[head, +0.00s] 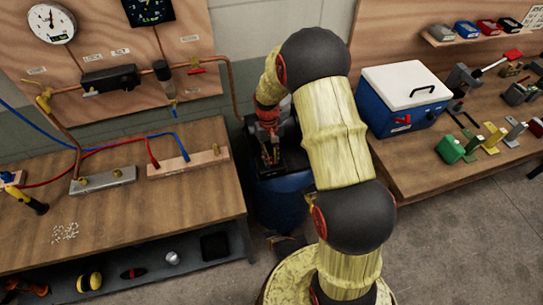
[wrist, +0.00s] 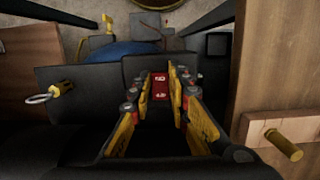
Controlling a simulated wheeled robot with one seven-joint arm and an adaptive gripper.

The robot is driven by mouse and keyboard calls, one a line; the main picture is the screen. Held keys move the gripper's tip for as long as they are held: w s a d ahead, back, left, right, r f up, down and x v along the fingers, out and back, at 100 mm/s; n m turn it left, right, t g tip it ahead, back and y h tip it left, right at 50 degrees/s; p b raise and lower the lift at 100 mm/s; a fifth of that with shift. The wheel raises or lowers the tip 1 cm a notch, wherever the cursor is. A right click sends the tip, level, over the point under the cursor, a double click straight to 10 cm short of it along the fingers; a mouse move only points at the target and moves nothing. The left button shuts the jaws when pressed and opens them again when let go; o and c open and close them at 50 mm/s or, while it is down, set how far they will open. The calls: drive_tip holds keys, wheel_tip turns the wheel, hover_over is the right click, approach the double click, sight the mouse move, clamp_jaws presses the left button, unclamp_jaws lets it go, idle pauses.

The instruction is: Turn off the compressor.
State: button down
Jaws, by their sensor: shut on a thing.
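The compressor has a blue tank (head: 283,200) with a dark top, standing on the floor in the gap between two benches. Part of the blue tank (wrist: 128,50) also shows in the wrist view. A red rocker switch (wrist: 161,87) with white marks sits on the compressor's dark top housing. My gripper (head: 270,152) reaches down over that top. In the wrist view, the yellow fingers of my gripper (wrist: 162,80) stand on both sides of the red switch and are shut on it. My arm hides part of the compressor in the head view; the exact finger contact is hard to see.
The left bench (head: 120,220) carries hoses and fittings, with a gauge board (head: 120,50) and copper pipe behind it. The right bench (head: 440,165) holds a blue-and-white cooler (head: 400,95) and several tools.

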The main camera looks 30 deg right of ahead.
drive_tip(key=shift+w+g+p, duration=0.2)
drive_tip(key=shift+g+p, duration=0.2)
drive_tip(key=shift+g, duration=0.1)
drive_tip(key=c, duration=1.7)
unclamp_jaws()
drive_tip(key=v, duration=1.2)
drive_tip(key=shift+d, duration=0.1)
